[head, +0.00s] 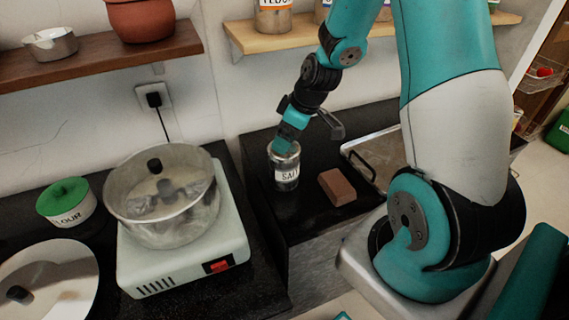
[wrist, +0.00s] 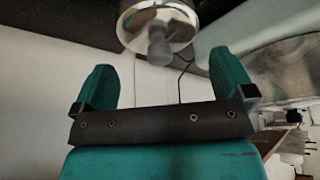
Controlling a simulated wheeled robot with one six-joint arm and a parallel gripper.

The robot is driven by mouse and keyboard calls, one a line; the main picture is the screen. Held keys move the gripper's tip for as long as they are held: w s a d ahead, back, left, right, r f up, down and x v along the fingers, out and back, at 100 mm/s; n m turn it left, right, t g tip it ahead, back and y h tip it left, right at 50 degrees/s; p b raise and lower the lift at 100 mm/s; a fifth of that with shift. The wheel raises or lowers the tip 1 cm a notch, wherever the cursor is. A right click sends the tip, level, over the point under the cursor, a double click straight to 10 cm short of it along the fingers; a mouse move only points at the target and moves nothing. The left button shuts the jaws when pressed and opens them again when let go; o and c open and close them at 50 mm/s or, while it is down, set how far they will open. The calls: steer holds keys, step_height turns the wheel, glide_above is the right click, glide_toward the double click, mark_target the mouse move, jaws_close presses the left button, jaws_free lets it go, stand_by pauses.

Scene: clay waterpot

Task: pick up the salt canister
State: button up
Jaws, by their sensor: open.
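The salt canister (head: 286,178) stands upright on the dark counter in the head view, a clear jar with a white label reading "SALT" and a silvery lid. In the wrist view the canister (wrist: 158,22) shows its round metal lid and knob at the top middle, just beyond the fingertips. My gripper (head: 285,145) is at the canister's top, pointing down. In the wrist view my gripper (wrist: 162,62) has its two teal fingers wide apart, with the lid knob in line with the gap. Whether a finger touches the lid cannot be told.
A brown block (head: 337,187) lies right of the canister, and a metal tray (head: 362,160) lies behind it. A glass-lidded pot (head: 160,212) sits on a white cooker (head: 185,262) to the left. A wooden shelf (head: 290,38) hangs above.

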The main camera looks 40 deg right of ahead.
mark_target(284, 162)
steer(key=shift+p+x, duration=0.75)
steer(key=shift+x, duration=1.9)
steer(key=shift+s, duration=0.15)
steer(key=shift+c, duration=0.5)
steer(key=c, duration=1.4)
